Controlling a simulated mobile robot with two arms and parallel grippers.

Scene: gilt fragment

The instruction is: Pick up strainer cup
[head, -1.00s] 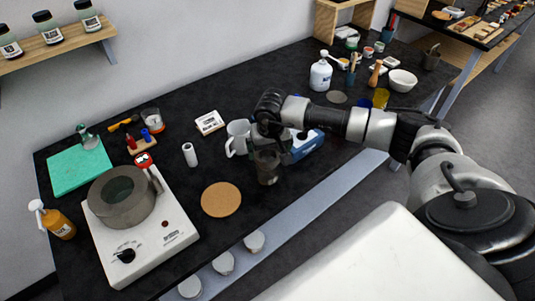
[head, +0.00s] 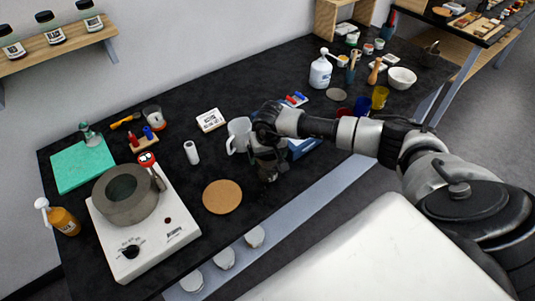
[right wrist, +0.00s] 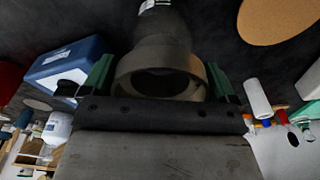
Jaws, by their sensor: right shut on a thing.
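The strainer cup (right wrist: 165,52) is a dark grey, round, hollow vessel, seen between the green-padded fingers of my right gripper in the right wrist view. My right gripper (right wrist: 158,80) is shut on it, with one finger on each side. In the head view, the right gripper (head: 267,160) is above the black table near its front edge, and the cup is mostly hidden under it and dark against the table. I cannot tell whether the cup touches the table. My left gripper is not in view.
A white mug (head: 238,135) stands close left of the gripper, and a blue box (head: 303,148) close right. A cork disc (head: 222,197) lies front left. A hotplate (head: 150,235) bears a grey ring-shaped vessel (head: 125,193). The table between cork disc and gripper is clear.

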